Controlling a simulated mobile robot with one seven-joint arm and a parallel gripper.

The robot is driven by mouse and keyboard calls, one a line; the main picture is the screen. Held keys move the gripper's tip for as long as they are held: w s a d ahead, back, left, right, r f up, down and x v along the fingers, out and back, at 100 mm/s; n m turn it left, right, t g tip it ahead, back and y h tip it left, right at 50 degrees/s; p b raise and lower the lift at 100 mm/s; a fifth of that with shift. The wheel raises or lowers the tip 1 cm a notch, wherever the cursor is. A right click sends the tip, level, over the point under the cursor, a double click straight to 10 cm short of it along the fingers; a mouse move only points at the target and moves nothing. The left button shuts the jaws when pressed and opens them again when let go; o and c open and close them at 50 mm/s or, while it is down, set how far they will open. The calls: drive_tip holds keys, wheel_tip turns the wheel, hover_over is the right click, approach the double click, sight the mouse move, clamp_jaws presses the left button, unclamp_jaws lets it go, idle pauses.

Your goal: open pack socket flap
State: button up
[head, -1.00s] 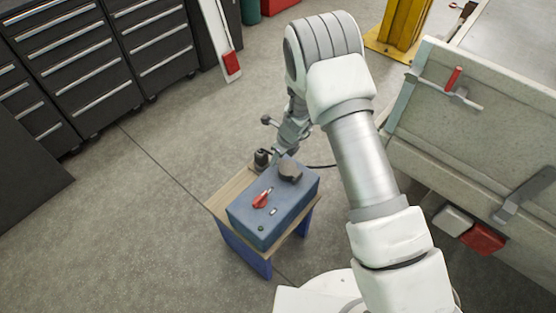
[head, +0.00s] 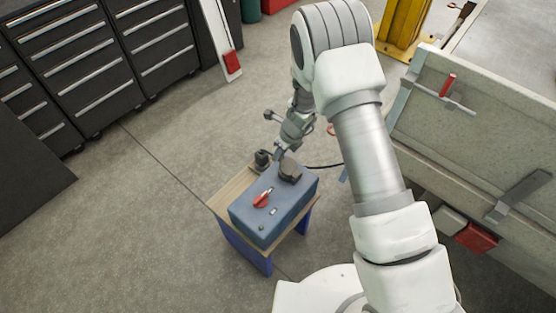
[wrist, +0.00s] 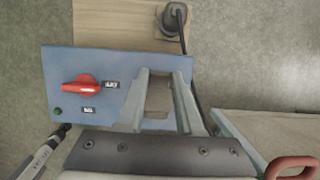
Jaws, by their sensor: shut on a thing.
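The blue pack (head: 268,222) sits on a small wooden-topped table, with a red switch handle (head: 262,198) on its top. My gripper (head: 280,157) reaches down to the flap. In the wrist view my gripper's two fingers (wrist: 163,76) stand over the pack (wrist: 112,65), right of the red switch (wrist: 82,87). They are shut on the grey-brown flap (wrist: 158,97) between them. The fingers partly hide it, and its exact angle is hard to tell.
A black plug (head: 262,157) with a cable stands on the wooden tabletop (head: 232,188) behind the pack; it also shows in the wrist view (wrist: 174,20). The trailer side (head: 480,130) is at the right. Dark drawer cabinets (head: 75,60) stand at the left, with open floor between.

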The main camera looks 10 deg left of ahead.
drive_tip(key=shift+s+d+r, duration=0.15)
drive_tip(key=shift+d+r, duration=0.05)
drive_tip(key=shift+r, duration=0.35)
drive_tip(key=shift+d+r, duration=0.1)
drive_tip(key=shift+s+d+r+p, duration=0.4)
drive_tip(key=shift+d+r+p, duration=0.1)
drive_tip(key=shift+d+r, duration=0.25)
drive_tip(key=shift+s+r, duration=0.1)
drive_tip(key=shift+r, duration=0.05)
drive_tip(key=shift+d, duration=0.1)
drive_tip(key=shift+s+d+r, duration=0.3)
drive_tip(key=shift+d+r, duration=0.05)
drive_tip(key=shift+d, duration=0.15)
drive_tip(key=shift+s+d+r, duration=0.3)
drive_tip(key=shift+d+r, duration=0.05)
drive_tip(key=shift+d, duration=0.1)
